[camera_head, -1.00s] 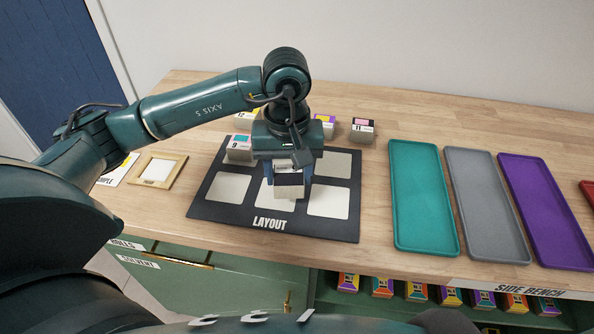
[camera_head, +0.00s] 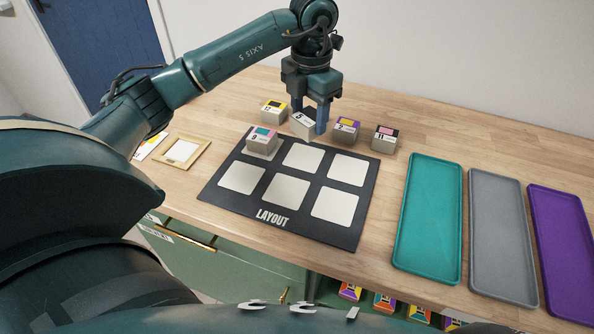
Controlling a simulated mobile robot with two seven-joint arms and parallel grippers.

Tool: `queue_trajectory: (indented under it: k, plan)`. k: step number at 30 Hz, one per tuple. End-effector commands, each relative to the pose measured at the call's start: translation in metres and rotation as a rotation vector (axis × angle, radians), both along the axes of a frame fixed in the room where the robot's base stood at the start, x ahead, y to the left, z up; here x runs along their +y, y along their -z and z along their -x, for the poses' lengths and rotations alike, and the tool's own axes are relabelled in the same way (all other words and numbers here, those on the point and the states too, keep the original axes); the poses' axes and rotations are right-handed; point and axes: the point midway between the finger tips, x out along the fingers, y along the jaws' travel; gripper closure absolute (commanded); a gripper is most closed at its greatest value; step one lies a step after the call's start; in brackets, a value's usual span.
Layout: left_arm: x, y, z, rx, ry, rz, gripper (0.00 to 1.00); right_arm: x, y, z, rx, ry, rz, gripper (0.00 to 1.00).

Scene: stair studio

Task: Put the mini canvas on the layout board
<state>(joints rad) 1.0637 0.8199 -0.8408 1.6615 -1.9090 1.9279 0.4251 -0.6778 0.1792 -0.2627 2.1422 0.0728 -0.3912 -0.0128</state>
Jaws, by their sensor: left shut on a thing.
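My left gripper (camera_head: 311,117) is shut on a small pale mini canvas (camera_head: 303,126) marked 5. It holds this canvas slightly tilted, behind the back edge of the dark layout board (camera_head: 231,202). The fingers partly cover the canvas, and I cannot tell whether it touches the bench. The board has pale squares in two rows. Another mini canvas (camera_head: 262,142), marked 9, is on the back-left square; the other squares are bare. My right gripper is out of view.
Mini canvases marked 12 (camera_head: 273,112), 2 (camera_head: 345,131) and 11 (camera_head: 384,140) stand behind the board. Teal (camera_head: 430,220), grey (camera_head: 502,235) and purple (camera_head: 566,245) trays lie to the right. A small wooden frame (camera_head: 203,158) lies left of the board.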

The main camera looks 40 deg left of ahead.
Motion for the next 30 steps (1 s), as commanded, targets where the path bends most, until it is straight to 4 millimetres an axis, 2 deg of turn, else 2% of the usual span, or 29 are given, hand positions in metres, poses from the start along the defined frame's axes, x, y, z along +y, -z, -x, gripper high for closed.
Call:
queue_trajectory:
  k: [4, 10, 18, 26, 30]
  plan:
    - [0.010, -0.007, -0.006, 0.000, -0.270, 0.007, 0.72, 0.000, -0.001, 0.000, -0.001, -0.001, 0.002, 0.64]
    - [0.015, -0.007, -0.009, 0.003, -0.446, 0.011, 0.72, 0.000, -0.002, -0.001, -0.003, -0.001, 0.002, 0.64]
    - [0.016, 0.040, -0.008, 0.005, -0.466, 0.010, 0.72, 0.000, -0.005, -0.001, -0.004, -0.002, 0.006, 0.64]
    - [0.016, 0.063, -0.008, 0.004, -0.465, 0.010, 0.72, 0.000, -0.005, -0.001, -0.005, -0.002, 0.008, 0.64]
    - [0.015, 0.083, -0.008, 0.006, -0.463, 0.011, 0.72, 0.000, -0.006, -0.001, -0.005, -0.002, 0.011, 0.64]
